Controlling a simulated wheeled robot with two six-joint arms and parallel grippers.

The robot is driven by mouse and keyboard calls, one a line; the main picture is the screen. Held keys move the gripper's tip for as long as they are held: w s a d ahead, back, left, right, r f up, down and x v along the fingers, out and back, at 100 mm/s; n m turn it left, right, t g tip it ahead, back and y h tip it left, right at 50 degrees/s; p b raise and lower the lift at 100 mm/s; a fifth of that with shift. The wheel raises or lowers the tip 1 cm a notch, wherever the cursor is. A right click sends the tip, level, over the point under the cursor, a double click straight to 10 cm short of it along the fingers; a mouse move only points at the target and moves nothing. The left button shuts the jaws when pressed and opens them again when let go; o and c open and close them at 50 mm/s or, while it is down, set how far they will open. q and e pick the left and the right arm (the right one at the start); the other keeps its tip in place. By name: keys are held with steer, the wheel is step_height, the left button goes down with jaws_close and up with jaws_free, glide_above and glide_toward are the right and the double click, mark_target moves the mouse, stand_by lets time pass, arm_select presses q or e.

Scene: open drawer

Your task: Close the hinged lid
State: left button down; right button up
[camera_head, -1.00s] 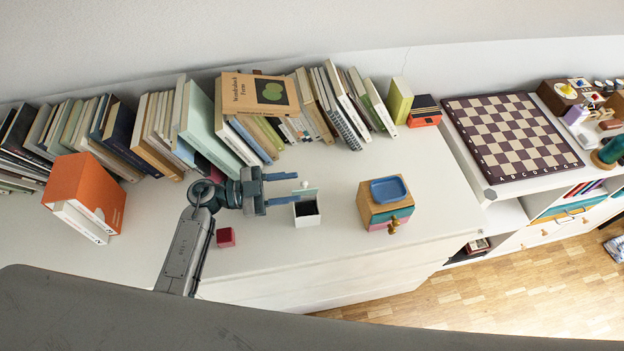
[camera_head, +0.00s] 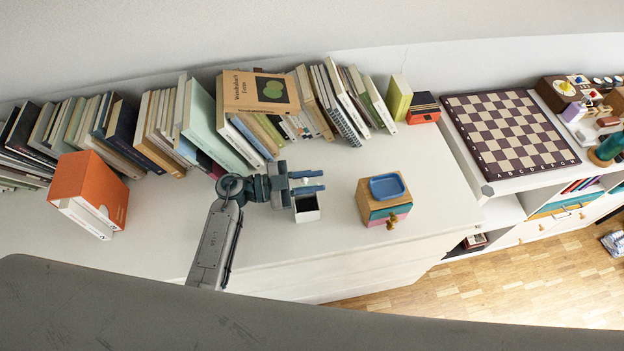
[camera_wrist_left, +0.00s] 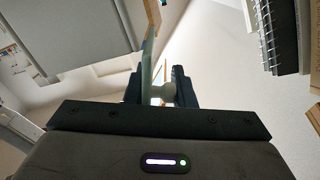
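The small white box (camera_head: 308,215) with a dark inside stands on the white cabinet top in the head view. Its hinged lid is up at the back and mostly hidden by my left gripper (camera_head: 308,181). In the left wrist view the pale green lid (camera_wrist_left: 148,62) shows edge-on, with its round white knob (camera_wrist_left: 163,92) between the fingers of my left gripper (camera_wrist_left: 162,88). The left finger lies along the lid and the right finger is at the knob, so the gripper looks shut on the lid. My right gripper is not in view.
A wooden block with small drawers and a blue tray (camera_head: 387,187) stands to the right of the box. A row of books (camera_head: 210,130) lines the wall behind. An orange binder (camera_head: 88,192) is at the left. The cabinet top between box and drawers is clear.

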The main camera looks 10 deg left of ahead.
arm_select(q)
steer(key=shift+s+m, duration=0.1)
steer(key=shift+m, duration=0.3)
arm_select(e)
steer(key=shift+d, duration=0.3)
arm_select(q)
steer(key=shift+s+d+f+m, duration=0.15)
steer(key=shift+s+m, duration=0.3)
steer(key=shift+m, duration=0.45)
steer(key=m, duration=0.2)
steer(key=s+b, duration=0.1)
steer(key=shift+d+f+m, duration=0.2)
steer(key=shift+f+m, duration=0.05)
steer(key=shift+m, duration=0.15)
steer(key=shift+s+f+m+b, duration=0.15)
steer(key=shift+s+m+b, duration=0.2)
steer(key=shift+m, duration=0.45)
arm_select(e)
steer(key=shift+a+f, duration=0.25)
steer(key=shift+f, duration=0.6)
